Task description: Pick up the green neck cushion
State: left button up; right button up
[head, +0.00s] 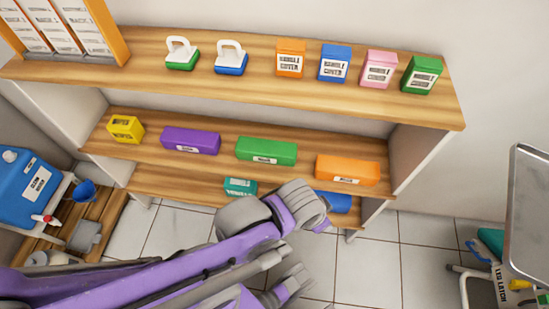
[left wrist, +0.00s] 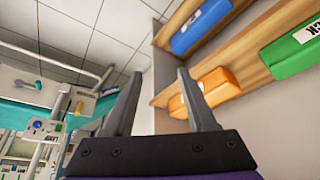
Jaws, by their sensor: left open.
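The green neck cushion (head: 266,151) is a long green block with a white label. It lies on the middle shelf between a purple block and an orange block. My left arm reaches in from the left in the head view, its end in front of and below the cushion; its fingers are not clear there. In the left wrist view my left gripper (left wrist: 160,76) is open with nothing between its fingers. A green block with a white label, seemingly the cushion (left wrist: 297,45), shows at the right edge there, apart from the fingers and partly cut off.
Purple (head: 190,141), orange (head: 347,170) and yellow (head: 125,129) items share the middle shelf (head: 315,155). Teal (head: 240,187) and blue (head: 334,203) items sit lower, partly behind my arm. Boxes stand on the top shelf (head: 200,88). A metal tray (head: 530,215) is at right.

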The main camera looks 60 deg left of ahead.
aim_at(250, 149)
jog(key=u, duration=2.1)
jog(key=i+l+u, duration=0.15)
jog(key=u, duration=0.5)
